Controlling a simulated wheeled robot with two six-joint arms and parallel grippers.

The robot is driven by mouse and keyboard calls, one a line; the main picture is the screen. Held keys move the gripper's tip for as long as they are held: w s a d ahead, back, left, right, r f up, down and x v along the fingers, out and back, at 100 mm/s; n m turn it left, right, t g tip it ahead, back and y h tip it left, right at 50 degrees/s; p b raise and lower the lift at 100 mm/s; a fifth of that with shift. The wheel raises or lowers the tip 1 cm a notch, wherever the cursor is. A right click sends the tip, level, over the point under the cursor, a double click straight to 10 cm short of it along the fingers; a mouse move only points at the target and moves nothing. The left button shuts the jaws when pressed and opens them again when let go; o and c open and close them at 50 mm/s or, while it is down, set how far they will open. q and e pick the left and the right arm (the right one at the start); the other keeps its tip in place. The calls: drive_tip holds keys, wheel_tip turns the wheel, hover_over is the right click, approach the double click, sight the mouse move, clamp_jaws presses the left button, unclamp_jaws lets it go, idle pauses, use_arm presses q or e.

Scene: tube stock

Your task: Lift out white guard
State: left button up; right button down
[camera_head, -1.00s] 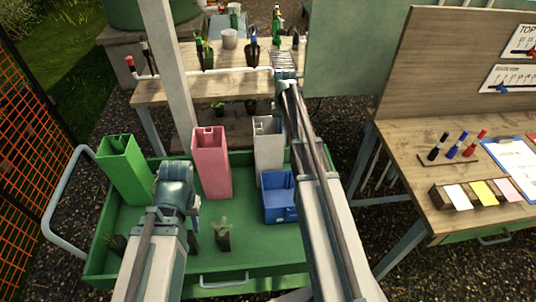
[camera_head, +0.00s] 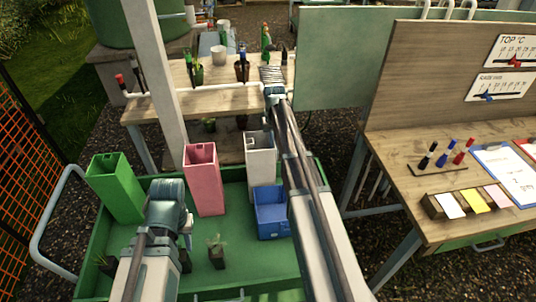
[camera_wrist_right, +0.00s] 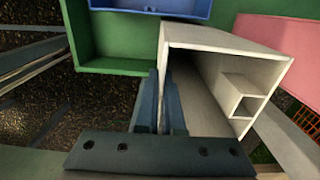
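The white guard (camera_head: 261,160) is an upright square tube standing in the green cart, right of the pink tube. In the right wrist view its open top (camera_wrist_right: 225,75) faces me, with a small square channel inside. My right gripper (camera_wrist_right: 160,85) is at the guard's near rim; its fingers are close together, one on each side of the thin wall, and appear shut on it. In the head view my right arm reaches past the guard and its fingers cannot be made out. My left gripper (camera_head: 187,232) hangs over the cart's left part, apart from the guard; its fingers are unclear.
The green cart (camera_head: 235,285) also holds a green tube (camera_head: 115,188), a pink tube (camera_head: 204,180), a blue bin (camera_head: 271,215) close in front of the guard and small potted plants (camera_head: 216,252). A wooden bench (camera_head: 400,160) stands right, another table (camera_head: 215,103) behind.

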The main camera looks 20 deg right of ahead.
drive_tip(key=shift+r, duration=0.1)
wheel_tip(320, 180, up, 18)
drive_tip(key=p, duration=1.8)
drive_tip(key=shift+f, duration=0.2)
